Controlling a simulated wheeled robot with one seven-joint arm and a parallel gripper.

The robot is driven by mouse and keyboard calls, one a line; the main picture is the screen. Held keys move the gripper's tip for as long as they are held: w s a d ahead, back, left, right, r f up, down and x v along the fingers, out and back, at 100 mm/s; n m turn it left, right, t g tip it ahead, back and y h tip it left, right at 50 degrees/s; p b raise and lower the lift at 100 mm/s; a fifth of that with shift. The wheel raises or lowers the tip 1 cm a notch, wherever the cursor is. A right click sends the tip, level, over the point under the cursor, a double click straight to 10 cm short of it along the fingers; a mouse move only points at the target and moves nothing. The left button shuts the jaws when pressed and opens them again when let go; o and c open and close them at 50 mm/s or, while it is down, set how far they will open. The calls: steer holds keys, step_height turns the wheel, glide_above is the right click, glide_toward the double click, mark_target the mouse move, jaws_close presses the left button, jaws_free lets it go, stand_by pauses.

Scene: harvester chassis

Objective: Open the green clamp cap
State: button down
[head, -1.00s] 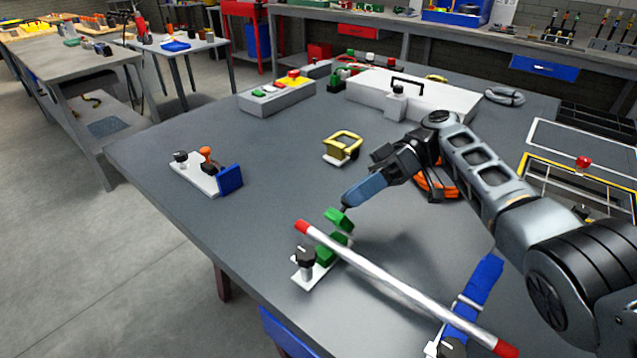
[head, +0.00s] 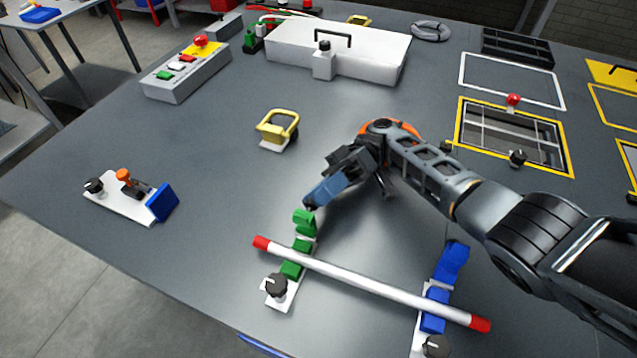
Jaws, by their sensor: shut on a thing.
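The green clamp (head: 303,246) stands on a white base with a black knob near the table's front edge. Its green cap (head: 303,216) is raised at the upper end of the clamp, tilted up from the lower green blocks. My gripper (head: 309,206), with blue-grey fingers, reaches down from the right and is shut on the cap; the fingertips partly hide the contact. A white rod (head: 370,282) with red ends lies across the green clamp's lower blocks and the blue clamp.
The blue clamp (head: 436,308) at the right has its cap raised. A smaller blue-ended fixture (head: 125,205) is at left, and a yellow-handled piece (head: 278,128) stands behind my gripper. A white case (head: 340,62) lies at the back. Table between is clear.

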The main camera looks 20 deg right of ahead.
steer(key=c, duration=0.9)
jaws_free()
steer(key=shift+c, duration=0.2)
steer(key=b+v, duration=0.5)
steer(key=shift+d+f, duration=0.1)
steer(key=shift+f, duration=0.2)
steer(key=b+v, duration=0.2)
steer(key=shift+r+b, duration=0.1)
steer(key=shift+b, duration=0.3)
steer(key=shift+w+d+r+b, duration=0.15)
steer(key=shift+w+d+b, duration=0.1)
steer(key=shift+b, duration=0.05)
